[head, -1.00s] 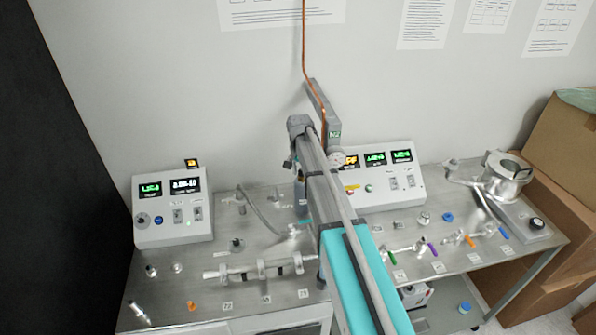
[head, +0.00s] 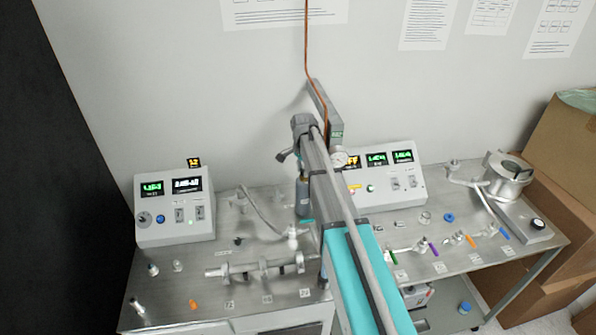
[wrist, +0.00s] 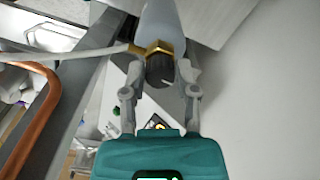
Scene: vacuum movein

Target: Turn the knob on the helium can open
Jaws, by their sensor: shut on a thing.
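In the wrist view, the knob (wrist: 160,70) is a short dark cylinder with a pale mark, on a brass fitting (wrist: 152,50) at the neck of the helium can (wrist: 163,22), which is pale blue-grey. My gripper (wrist: 160,80) has one finger on each side of the knob and is shut on it. In the head view, a grey bottle-shaped body (head: 302,197), probably the can, shows beside my arm. My arm hides the gripper's fingers and the knob there.
A copper tube (head: 307,45) runs down the wall behind my arm, and it shows close by on the left in the wrist view. Control boxes stand left (head: 175,210) and right (head: 408,180). Small fittings and clamps lie on the metal table (head: 380,285).

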